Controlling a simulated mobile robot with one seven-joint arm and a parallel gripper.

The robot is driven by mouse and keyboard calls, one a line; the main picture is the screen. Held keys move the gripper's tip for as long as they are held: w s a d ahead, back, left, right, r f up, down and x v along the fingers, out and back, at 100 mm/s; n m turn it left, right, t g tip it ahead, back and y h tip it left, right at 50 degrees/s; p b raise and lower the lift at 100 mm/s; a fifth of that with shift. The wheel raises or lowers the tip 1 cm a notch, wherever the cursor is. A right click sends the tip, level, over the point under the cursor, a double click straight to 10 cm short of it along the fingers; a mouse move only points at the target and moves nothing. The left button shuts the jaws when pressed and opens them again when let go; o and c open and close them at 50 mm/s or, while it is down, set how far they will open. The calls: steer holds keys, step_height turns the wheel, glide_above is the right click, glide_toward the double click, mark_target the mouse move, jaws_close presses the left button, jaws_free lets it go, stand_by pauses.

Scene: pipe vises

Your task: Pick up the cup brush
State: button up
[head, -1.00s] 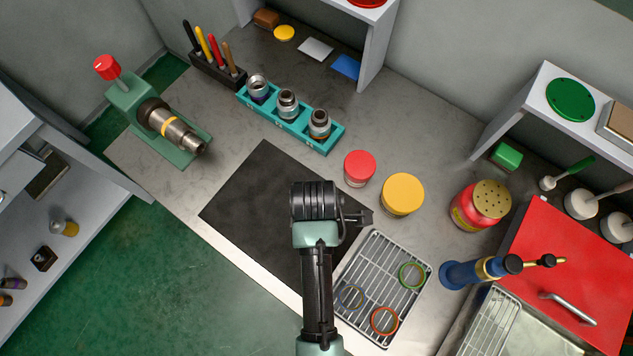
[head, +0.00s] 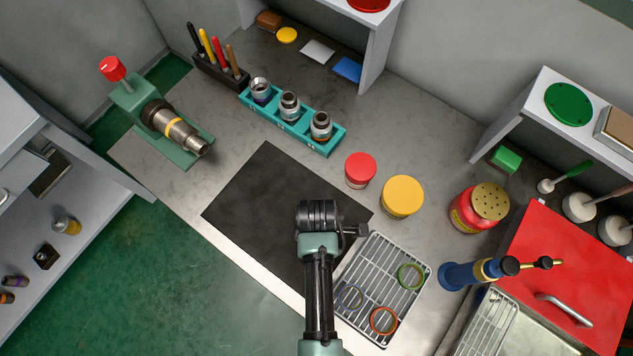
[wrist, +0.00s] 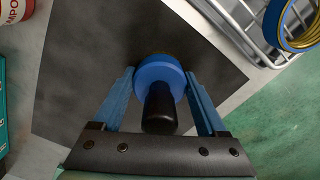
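In the wrist view, a round blue piece with a black handle (wrist: 160,112) is on or just above the black mat (wrist: 85,60); it looks like the cup brush. Its handle points toward the camera, and its underside is hidden. My gripper (wrist: 160,78) has its blue fingers apart, one on each side of the blue head (wrist: 158,72). The handle is clear of both fingers. The fingertips are close to the head's edges, and contact cannot be made out. In the head view, my arm over the mat (head: 250,205) hides the brush.
A wire rack (head: 352,322) with coloured rings lies right of the mat. Red-lidded (head: 360,168) and yellow-lidded (head: 402,195) jars stand behind it. A teal socket holder (head: 325,145) and a green vise (head: 150,120) are farther left. A blue torch (head: 465,274) stands at right.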

steer(key=c, duration=0.7)
steer(key=shift+r, duration=0.1)
